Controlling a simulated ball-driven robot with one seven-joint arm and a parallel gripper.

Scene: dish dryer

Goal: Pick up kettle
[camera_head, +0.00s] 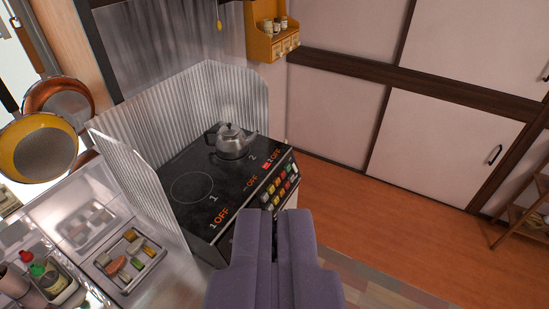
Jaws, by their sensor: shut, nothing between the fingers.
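A silver kettle (231,143) with a dark lid knob stands upright on the back right burner of a black stove (188,213). Its handle shows at the left and its spout points to the right. My gripper (277,213) is at the bottom middle, its two purple fingers together with nothing between them. It appears in front of the stove's front edge, apart from the kettle. The gripper covers part of the stove's lower front.
A corrugated metal guard (150,125) stands around the stove's left and back. Left is a steel counter with a food tray (107,256) and bottles (48,278). Pans (38,148) hang at far left. A wooden spice shelf (268,42) hangs above.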

